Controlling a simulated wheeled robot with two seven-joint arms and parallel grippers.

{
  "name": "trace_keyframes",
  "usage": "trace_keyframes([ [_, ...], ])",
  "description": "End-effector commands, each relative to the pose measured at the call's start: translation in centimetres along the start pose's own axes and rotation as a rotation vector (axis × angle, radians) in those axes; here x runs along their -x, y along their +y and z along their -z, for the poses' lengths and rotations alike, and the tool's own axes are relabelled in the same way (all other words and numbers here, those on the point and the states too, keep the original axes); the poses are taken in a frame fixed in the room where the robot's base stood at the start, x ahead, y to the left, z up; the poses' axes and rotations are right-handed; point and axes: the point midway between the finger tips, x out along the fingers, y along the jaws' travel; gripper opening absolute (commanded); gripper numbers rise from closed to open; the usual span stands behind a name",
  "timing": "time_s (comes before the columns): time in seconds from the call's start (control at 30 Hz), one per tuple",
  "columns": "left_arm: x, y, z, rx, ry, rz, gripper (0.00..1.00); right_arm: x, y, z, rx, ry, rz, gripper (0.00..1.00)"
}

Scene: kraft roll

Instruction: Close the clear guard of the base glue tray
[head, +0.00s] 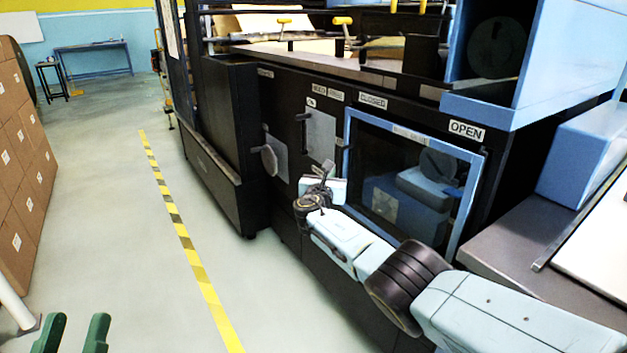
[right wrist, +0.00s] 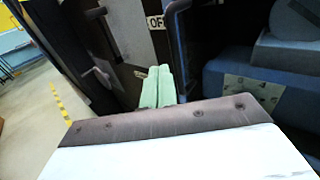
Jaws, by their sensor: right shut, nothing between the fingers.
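The clear guard (head: 385,165) is a see-through panel in a blue frame on the dark machine front in the head view. The CLOSED label (head: 373,101) is above its left part and the OPEN label (head: 466,131) above its right end. I cannot tell whether it is fully shut. The tray's inside shows through it. My right arm reaches in from the right, its hand by the frame's lower left. My right gripper (right wrist: 157,75) is shut and empty, near a dark blue bar (right wrist: 174,45); contact is unclear. My left gripper (head: 71,333) is open and empty, above the floor.
Left of the guard are a grey plate with a dark handle (head: 306,130) and a round knob (head: 270,160). A grey ledge (head: 520,245) juts out at right. Stacked cartons (head: 22,170) stand at far left. The floor by the yellow-black line (head: 180,230) is clear.

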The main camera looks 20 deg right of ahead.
Motion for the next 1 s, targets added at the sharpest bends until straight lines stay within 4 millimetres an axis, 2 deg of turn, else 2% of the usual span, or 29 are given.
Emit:
trace_keyframes([
  [0.13, 0.1, 0.0, 0.2, 0.000, 0.029, -0.001, 0.36, -0.9, -1.4, 0.0, 0.000, -0.001, 0.006, 0.00],
  [0.33, 0.1, 0.0, 0.4, 0.000, 0.046, -0.001, 0.36, -1.4, -2.2, 0.0, -0.001, 0.000, 0.010, 0.00],
  [0.87, 0.0, 0.0, 0.5, 0.000, 0.048, -0.001, 0.36, -1.5, -2.4, -0.1, 0.000, 0.000, 0.013, 0.00],
  [1.0, 0.0, -0.2, -0.4, -0.003, -0.013, 0.003, 0.36, -1.1, -2.1, -0.1, 0.001, 0.000, 0.012, 0.00],
])
